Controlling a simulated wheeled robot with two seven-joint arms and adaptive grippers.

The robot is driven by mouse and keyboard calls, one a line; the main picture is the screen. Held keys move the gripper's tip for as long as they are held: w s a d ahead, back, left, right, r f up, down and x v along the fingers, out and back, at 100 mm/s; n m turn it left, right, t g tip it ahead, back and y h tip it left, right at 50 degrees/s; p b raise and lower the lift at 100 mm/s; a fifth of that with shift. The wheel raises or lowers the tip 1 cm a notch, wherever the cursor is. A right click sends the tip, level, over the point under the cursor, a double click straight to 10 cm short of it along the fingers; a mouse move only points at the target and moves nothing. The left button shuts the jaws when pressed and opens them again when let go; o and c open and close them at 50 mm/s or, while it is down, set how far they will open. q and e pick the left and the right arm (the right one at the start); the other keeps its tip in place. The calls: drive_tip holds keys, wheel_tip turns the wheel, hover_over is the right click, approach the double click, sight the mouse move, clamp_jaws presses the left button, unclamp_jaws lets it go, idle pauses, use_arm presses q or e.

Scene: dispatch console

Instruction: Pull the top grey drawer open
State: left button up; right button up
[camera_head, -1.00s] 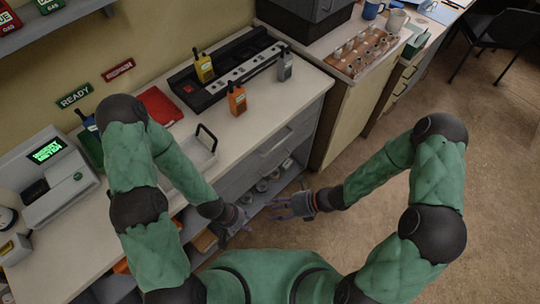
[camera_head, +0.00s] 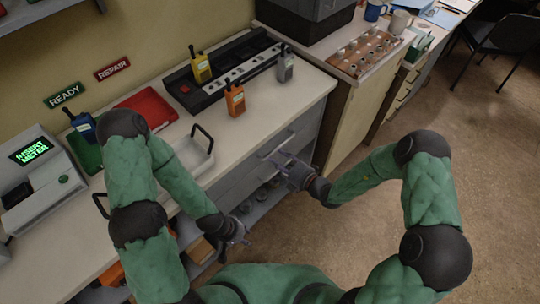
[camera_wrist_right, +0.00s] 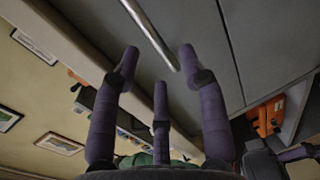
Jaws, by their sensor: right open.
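The top grey drawer (camera_head: 303,127) is in the cabinet front under the pale countertop and looks closed. My right gripper (camera_head: 272,158) is open in front of it, with its fingers towards the drawer front. In the right wrist view the drawer's metal bar handle (camera_wrist_right: 150,36) runs to a point between and just beyond my open fingertips (camera_wrist_right: 158,62). The fingers are not closed on it, and I cannot tell whether they touch it. My left gripper (camera_head: 240,236) hangs empty near the lower shelf; its fingers are too small to judge.
Above the drawer, the countertop (camera_head: 280,115) carries an orange radio (camera_head: 235,101), a black charger rack (camera_head: 225,80) and a white wire-handled tray (camera_head: 190,157). A lower open shelf (camera_head: 265,205) holds round items.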

sight(271, 154)
drive_tip(key=shift+b+x, duration=0.6)
drive_tip(key=shift+x, duration=1.9)
clamp_jaws()
